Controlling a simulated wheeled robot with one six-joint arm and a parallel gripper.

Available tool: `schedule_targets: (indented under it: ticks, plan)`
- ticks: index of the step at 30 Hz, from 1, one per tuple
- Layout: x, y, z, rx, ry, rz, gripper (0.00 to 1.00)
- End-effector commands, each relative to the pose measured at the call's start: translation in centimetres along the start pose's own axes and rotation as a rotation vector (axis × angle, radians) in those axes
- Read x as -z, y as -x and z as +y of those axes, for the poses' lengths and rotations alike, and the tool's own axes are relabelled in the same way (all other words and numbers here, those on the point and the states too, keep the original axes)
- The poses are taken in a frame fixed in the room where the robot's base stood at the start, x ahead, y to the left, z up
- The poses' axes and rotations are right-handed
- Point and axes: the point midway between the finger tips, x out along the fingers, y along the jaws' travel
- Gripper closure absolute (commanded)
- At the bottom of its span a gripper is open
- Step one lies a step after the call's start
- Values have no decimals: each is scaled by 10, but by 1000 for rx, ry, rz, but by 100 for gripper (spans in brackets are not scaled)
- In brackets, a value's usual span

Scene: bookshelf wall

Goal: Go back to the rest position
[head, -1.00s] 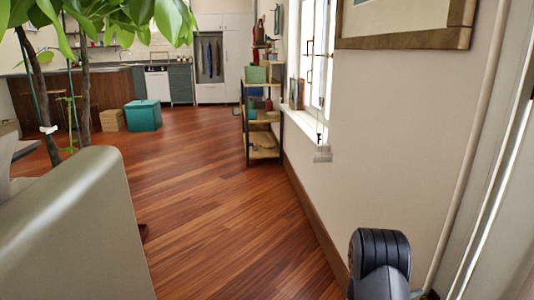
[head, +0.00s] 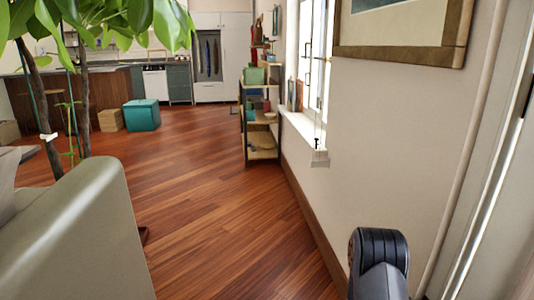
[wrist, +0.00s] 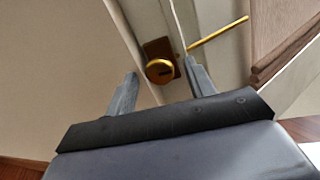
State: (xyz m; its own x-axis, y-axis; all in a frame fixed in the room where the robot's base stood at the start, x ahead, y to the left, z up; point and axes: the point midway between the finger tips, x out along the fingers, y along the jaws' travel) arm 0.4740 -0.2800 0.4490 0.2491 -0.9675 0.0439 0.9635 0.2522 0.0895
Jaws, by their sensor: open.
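My gripper (wrist: 160,68) is open in the wrist view, with its two grey fingers spread apart and nothing held between them. A brass lock (wrist: 159,70) on a dark plate and a long brass handle (wrist: 218,32) on a pale door show beyond the fingertips. I cannot tell the exact gap between fingers and lock. In the head view a dark rounded link of my own arm (head: 378,262) shows at the bottom right, in front of the wall; the gripper itself is out of that view.
A grey-green sofa (head: 80,235) fills the lower left, with a plant (head: 80,100) behind it. Wood floor (head: 200,190) is clear between sofa and right wall. A shelf (head: 262,147), a teal box (head: 142,115) and a kitchen lie farther off. A framed picture (head: 405,50) hangs at right.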

Motion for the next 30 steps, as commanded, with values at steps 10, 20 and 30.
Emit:
schedule_targets:
  ticks: [10, 20, 30]
  plan:
    - [-4, 0, 0, -7, 242, 44, 48]
    - [-1, 11, 0, -6, 246, 45, 48]
    - [-2, 16, -1, -11, 248, 51, 48]
